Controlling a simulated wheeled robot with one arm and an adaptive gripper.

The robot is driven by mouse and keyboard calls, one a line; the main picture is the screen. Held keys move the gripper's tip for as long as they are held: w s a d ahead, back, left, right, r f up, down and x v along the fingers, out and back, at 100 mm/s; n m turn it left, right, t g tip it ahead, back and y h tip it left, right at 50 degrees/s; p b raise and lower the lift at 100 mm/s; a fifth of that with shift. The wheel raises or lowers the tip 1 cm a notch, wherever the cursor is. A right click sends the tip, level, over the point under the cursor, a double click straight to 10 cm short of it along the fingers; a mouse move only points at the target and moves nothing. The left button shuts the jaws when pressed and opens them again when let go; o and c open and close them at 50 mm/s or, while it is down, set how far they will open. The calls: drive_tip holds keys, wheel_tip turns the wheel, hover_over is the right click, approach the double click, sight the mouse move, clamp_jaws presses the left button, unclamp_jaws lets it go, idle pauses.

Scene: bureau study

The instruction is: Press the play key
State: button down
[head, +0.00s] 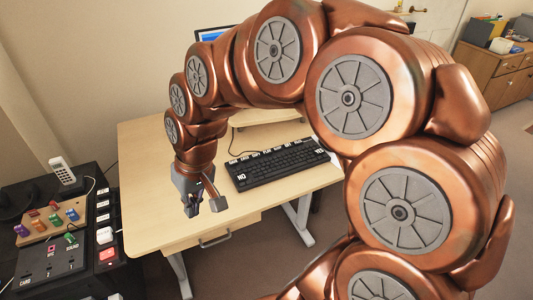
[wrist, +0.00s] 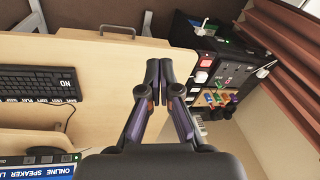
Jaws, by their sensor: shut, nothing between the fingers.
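A black keyboard (head: 277,166) lies on the light wooden desk. White word labels run along its far edge; they are too small to read surely, so I cannot tell which one marks the play key.
A monitor (wrist: 38,166) is at the desk's back. Bare desktop lies between my gripper and the keyboard.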

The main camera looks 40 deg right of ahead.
drive_tip(key=w+d+f+m+t+b, duration=0.25)
drive_tip(key=w+d+m+t, duration=0.25)
drive_tip(key=w+d, duration=1.35)
drive_tip(key=w+d+f+m+t+h, duration=0.1)
drive_tip(key=d+f+m+h, duration=0.1)
drive_tip(key=d, duration=1)
drive_tip(key=w+d+f+m+t+h, duration=0.1)
drive_tip(key=d+f+m, duration=0.3)
drive_tip(key=d, duration=0.9)
wheel_tip(320, 180, down, 3)
drive_tip(key=shift+w+d+f+t+h, duration=0.2)
drive_tip(key=shift+t+h, duration=0.1)
drive_tip(key=shift+h, duration=0.3)
drive_tip(key=b, duration=0.3)
hover_over(268, 152)
wheel_tip(268, 152, down, 7)
drive_tip(key=shift+f, duration=0.2)
drive_tip(key=shift+f+b, duration=0.55)
drive_tip(key=shift+f, duration=0.15)
drive_tip(key=shift+f, duration=0.15)
